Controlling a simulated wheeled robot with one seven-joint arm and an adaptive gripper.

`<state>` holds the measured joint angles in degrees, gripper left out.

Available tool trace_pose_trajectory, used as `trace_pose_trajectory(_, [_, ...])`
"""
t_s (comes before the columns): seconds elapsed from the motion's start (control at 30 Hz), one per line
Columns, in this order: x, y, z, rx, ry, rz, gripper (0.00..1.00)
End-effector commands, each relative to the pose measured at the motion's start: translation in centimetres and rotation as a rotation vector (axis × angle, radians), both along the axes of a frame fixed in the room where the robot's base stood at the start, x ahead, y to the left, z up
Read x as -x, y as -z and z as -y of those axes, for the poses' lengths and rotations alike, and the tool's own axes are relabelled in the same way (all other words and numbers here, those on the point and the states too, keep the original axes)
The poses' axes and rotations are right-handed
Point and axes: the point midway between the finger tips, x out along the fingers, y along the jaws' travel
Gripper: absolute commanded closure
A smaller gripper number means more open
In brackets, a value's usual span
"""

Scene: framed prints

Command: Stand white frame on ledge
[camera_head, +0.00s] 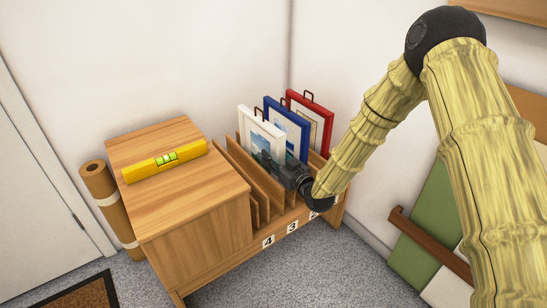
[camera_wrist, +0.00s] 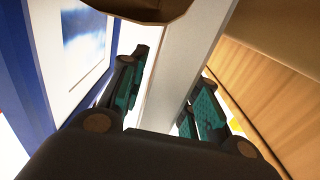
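The white frame (camera_head: 262,136) stands upright in the nearest occupied slot of the wooden rack (camera_head: 247,172), with a picture in it and a hook on top. My gripper (camera_head: 285,174) is low at the frame's right edge, its fingers small and dark in the head view. In the wrist view, the fingers (camera_wrist: 170,88) lie on either side of the white frame's edge (camera_wrist: 178,62) and appear shut on it. The lower part of the frame is hidden by the rack and gripper. I cannot make out the ledge for certain; a brown rail (camera_head: 430,243) is on the right wall.
A blue frame (camera_head: 301,132) and a red frame (camera_head: 325,118) stand behind the white one. The blue frame (camera_wrist: 28,60) is close beside my fingers. A yellow level (camera_head: 165,161) lies on the cabinet (camera_head: 195,195). A rolled mat (camera_head: 107,195) stands left. Green-and-white panels (camera_head: 425,215) are right.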

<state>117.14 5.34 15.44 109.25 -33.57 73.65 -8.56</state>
Motion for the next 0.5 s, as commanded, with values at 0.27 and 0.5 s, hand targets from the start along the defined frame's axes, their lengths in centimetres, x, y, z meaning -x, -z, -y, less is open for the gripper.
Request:
trace_pose_trajectory(0.27, [0.00, 0.07, 0.00, 0.000, 0.000, 0.000, 0.68])
trace_pose_trajectory(0.5, [0.88, -0.06, 0.70, 0.000, 0.001, -0.001, 0.68])
